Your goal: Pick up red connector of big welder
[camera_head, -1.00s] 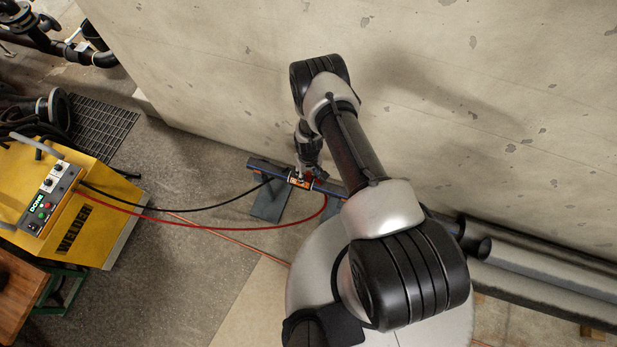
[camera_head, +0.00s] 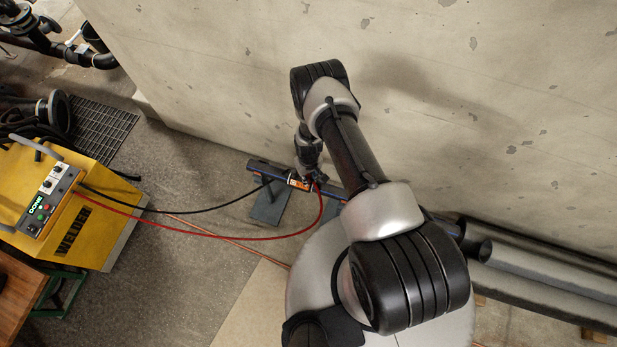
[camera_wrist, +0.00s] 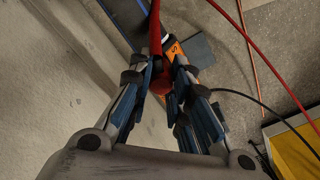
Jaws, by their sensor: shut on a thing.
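The yellow welder (camera_head: 72,208) stands at the left in the head view, with a green "DONE" on its panel. A red cable (camera_head: 210,236) and a black cable (camera_head: 175,211) run from it to the blue pipe (camera_head: 262,166) by the wall. My gripper (camera_head: 312,180) is at the pipe, partly hidden by my arm. In the wrist view my gripper (camera_wrist: 162,84) is shut on the red connector (camera_wrist: 156,42), which lies between its fingers. An orange piece (camera_wrist: 174,50) shows just behind it on the pipe. I cannot tell if the connector touches the pipe.
The concrete wall (camera_head: 220,85) is close behind the pipe. A grey stand (camera_head: 270,205) supports the pipe. Grey pipes (camera_head: 540,283) lie along the wall at the right. Open floor (camera_head: 200,275) lies between the welder and my base.

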